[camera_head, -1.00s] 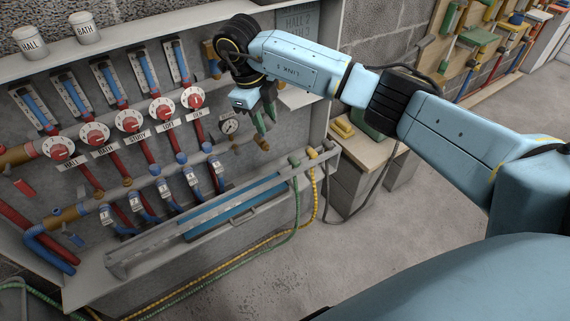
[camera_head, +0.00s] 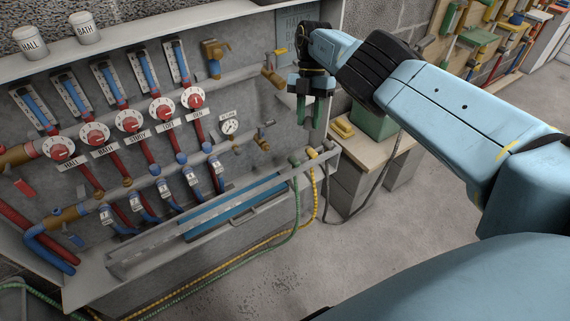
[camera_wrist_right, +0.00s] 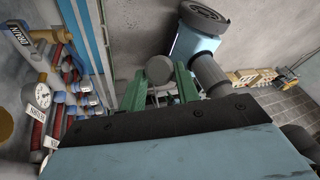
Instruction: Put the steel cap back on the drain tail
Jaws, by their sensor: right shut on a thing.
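My right gripper (camera_head: 312,112) points down at the right edge of the manifold cabinet, in front of it. In the right wrist view its green fingers (camera_wrist_right: 160,82) are shut on a round grey piece (camera_wrist_right: 159,68), which looks like the steel cap. In the head view the piece is too small to tell between the fingers. A brass drain fitting (camera_head: 262,142) sticks out at the right end of the lower manifold, to the lower left of the gripper and apart from it. A DRAIN label (camera_wrist_right: 15,34) shows in the wrist view. My left gripper is not in view.
A pressure gauge (camera_head: 229,127) sits left of the drain fitting. Another brass valve (camera_head: 273,70) ends the upper pipe. A grey ledge (camera_head: 235,193) runs below, with green and yellow hoses at its right end. A bench (camera_head: 368,148) stands at right.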

